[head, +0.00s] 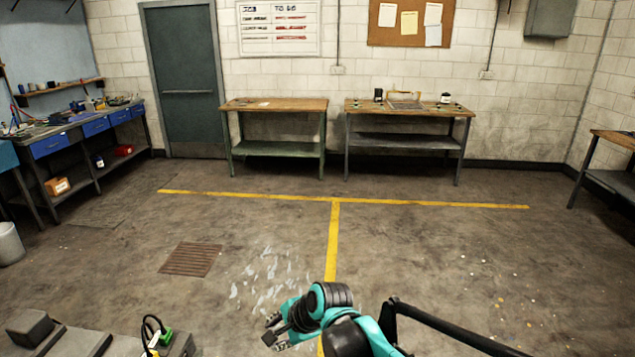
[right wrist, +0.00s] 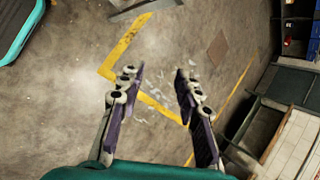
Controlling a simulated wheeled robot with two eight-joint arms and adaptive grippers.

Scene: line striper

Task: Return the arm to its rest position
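My right arm, teal and black, comes in at the bottom centre of the head view and is bent, with its gripper (head: 273,331) pointing left, low in the picture. In the right wrist view the two dark fingers of that gripper (right wrist: 159,76) stand well apart with nothing between them, only floor behind. In the head view the gripper shows over the floor, left of the yellow line (head: 333,240). My left arm and left gripper are not in view.
Two workbenches (head: 272,105) (head: 408,109) stand along the back wall, and a long bench with blue drawers (head: 96,127) is on the left. A floor grate (head: 191,259) and pale marks lie left of the line. A dark bar (head: 445,325) crosses at lower right. The middle floor is clear.

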